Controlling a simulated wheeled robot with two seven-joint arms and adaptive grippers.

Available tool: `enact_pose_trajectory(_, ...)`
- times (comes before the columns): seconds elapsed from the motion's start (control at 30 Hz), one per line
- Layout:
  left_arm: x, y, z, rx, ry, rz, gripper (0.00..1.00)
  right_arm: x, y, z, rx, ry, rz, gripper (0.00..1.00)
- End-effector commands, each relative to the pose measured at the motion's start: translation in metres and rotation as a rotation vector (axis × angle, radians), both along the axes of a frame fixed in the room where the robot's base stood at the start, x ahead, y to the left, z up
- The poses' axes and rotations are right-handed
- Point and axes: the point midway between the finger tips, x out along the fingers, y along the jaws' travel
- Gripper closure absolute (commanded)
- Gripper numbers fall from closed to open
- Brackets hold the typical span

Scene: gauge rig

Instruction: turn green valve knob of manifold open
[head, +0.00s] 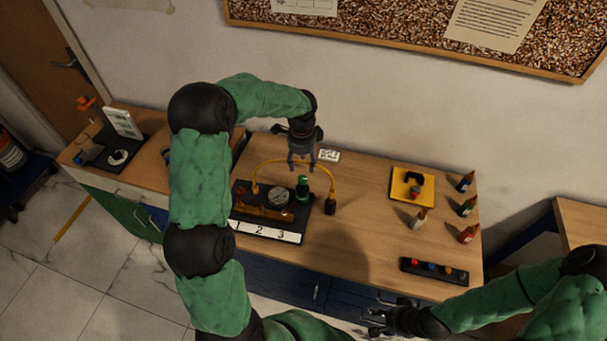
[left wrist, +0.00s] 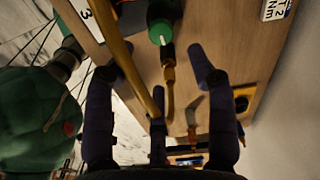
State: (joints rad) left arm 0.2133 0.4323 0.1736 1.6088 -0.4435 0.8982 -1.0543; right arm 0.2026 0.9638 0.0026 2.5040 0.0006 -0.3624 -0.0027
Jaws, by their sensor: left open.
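The manifold (head: 240,190) is a black base with a round gauge (head: 278,199), brass piping and a numbered white strip (head: 270,231) in front. Its green valve knob (head: 303,188) stands upright at the right side. The knob also shows at the top of the left wrist view (left wrist: 160,25), beyond the fingertips. My left gripper (head: 302,164) is open and empty, above and behind the knob, apart from it; its spread fingers show in the left wrist view (left wrist: 163,78). My right gripper (head: 377,315) is at the table's front edge, fingers apparently spread and empty.
A yellow hose (head: 264,163) arches over the manifold close to my left fingers. A small label (head: 329,155) lies behind.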

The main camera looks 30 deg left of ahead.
Motion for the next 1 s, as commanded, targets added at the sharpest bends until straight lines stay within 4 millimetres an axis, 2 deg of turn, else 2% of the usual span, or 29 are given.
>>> enact_pose_trajectory(0.03,-0.001,0.000,-0.012,-0.002,0.006,0.000,0.44,0.000,0.000,0.000,0.000,0.000,0.000,0.60)
enact_pose_trajectory(0.2,-0.001,0.000,-0.042,-0.001,0.006,0.000,0.44,0.000,0.000,-0.001,0.000,-0.001,0.000,0.60)
enact_pose_trajectory(0.4,-0.001,0.000,-0.067,0.000,0.003,0.000,0.44,0.001,0.000,-0.001,0.000,-0.001,0.000,0.60)
enact_pose_trajectory(0.6,0.000,0.000,-0.077,0.000,0.001,0.000,0.44,0.000,0.000,-0.001,0.000,-0.001,0.000,0.60)
enact_pose_trajectory(0.87,0.000,0.000,-0.077,0.000,0.001,0.001,0.44,0.001,0.000,-0.001,0.000,-0.001,0.000,0.60)
enact_pose_trajectory(1.0,0.000,0.000,-0.077,0.000,0.001,0.001,0.83,0.001,0.000,-0.001,0.000,-0.001,0.000,0.60)
